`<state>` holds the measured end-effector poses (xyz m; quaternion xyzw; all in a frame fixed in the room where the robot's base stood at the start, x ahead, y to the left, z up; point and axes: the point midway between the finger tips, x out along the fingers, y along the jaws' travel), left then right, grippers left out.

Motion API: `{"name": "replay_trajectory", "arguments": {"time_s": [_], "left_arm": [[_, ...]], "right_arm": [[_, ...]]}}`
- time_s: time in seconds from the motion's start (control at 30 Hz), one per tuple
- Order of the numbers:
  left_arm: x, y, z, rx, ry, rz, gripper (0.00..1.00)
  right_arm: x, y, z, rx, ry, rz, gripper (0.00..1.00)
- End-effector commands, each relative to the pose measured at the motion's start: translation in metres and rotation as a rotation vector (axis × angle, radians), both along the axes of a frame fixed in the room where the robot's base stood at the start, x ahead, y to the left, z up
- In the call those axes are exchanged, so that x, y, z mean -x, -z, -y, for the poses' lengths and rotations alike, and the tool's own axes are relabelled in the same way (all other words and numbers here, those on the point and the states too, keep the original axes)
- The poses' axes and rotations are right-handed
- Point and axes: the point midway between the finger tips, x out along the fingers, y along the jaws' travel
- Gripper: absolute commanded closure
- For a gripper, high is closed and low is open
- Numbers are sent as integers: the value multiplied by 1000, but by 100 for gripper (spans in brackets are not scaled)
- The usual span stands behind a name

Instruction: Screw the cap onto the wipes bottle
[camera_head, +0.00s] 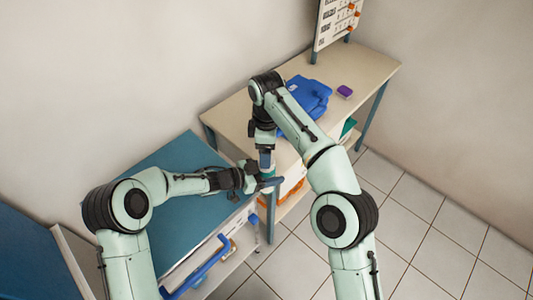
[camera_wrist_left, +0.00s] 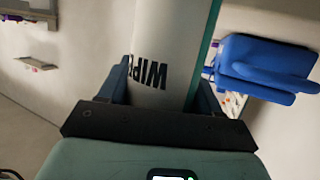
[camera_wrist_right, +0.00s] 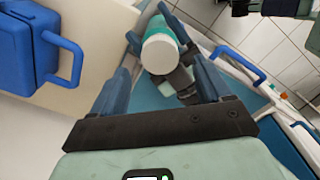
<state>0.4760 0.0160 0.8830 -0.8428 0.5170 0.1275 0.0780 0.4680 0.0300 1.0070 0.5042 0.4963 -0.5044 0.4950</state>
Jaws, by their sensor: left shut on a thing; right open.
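The wipes bottle, white and teal with dark "WIP" lettering, fills the top middle of the left wrist view (camera_wrist_left: 165,75). My left gripper (camera_head: 266,182) is shut on its body and holds it above the front of the tables. In the right wrist view the bottle's teal side shows below a round white top, the cap (camera_wrist_right: 159,54). The cap appears to sit on the bottle's end; I cannot tell how tightly. My right gripper (camera_wrist_right: 160,72) is open and points down from above, its fingers on either side of the cap with gaps visible. In the head view the bottle is mostly hidden between the grippers.
A beige table (camera_head: 360,70) carries a blue case (camera_head: 308,95) and a small purple item (camera_head: 345,91). A blue-topped cart (camera_head: 165,155) with a blue handle (camera_head: 200,270) stands at left. A board (camera_head: 335,20) stands at the back. Tiled floor at right is clear.

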Motion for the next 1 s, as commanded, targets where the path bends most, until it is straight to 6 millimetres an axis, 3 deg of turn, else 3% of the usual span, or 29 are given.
{"name": "replay_trajectory", "arguments": {"time_s": [0.37,0.8,1.0], "left_arm": [[0,0,0,1,0,0,100],[0,0,0,0,0,1,100],[0,0,0,1,0,0,100]], "right_arm": [[0,-2,-1,0,-38,2,27],[-1,-30,-3,1,-705,8,27],[0,-35,-1,0,-864,3,27]]}}
